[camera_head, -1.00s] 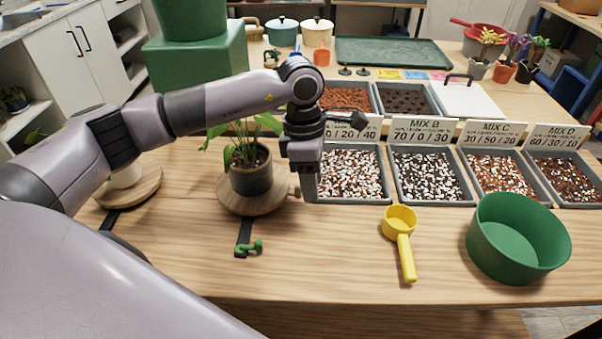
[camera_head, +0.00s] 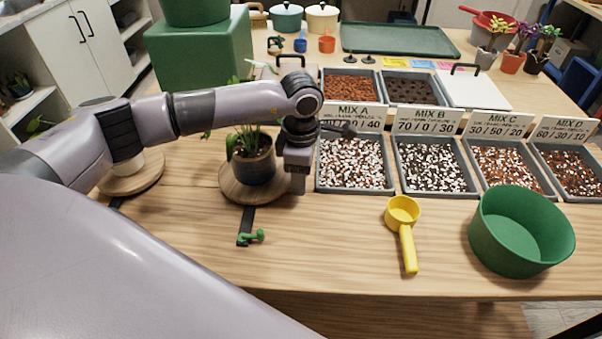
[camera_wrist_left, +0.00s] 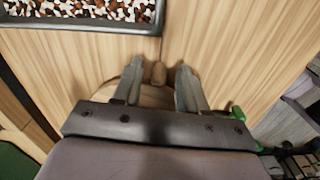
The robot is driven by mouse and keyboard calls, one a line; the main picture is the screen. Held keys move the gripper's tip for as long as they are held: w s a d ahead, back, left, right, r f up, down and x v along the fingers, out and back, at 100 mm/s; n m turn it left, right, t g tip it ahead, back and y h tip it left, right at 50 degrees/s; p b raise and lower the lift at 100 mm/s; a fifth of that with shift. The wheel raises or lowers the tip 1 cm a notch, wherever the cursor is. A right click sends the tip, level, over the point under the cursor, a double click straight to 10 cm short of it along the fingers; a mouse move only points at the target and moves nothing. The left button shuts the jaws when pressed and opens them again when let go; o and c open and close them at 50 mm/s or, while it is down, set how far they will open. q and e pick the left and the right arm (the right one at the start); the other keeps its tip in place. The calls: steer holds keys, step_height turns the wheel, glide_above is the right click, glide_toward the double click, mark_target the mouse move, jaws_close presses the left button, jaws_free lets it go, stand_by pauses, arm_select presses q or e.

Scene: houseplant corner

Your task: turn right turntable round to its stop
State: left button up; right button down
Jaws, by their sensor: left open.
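The right turntable (camera_head: 232,190) is a round wooden disc bearing a dark grey pot (camera_head: 256,168) with a leafy green plant, partly hidden by my left arm. My left gripper (camera_head: 298,186) points down at the disc's right edge. In the left wrist view its two fingers (camera_wrist_left: 160,76) are apart, with a small wooden peg (camera_wrist_left: 158,74) at the disc's rim between them. I cannot tell whether either finger touches the peg. A black strip (camera_head: 246,220) with a green knobbed piece (camera_head: 251,236) lies in front of the disc. My right gripper is not in view.
The left turntable (camera_head: 150,181) stands at the left, partly behind my arm. Labelled mix trays (camera_head: 355,190) stand close right of the gripper. A yellow scoop (camera_head: 405,235) and a green bowl (camera_head: 520,232) are farther right. The front middle of the table is clear.

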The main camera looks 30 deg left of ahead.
arm_select(q)
jaws_close()
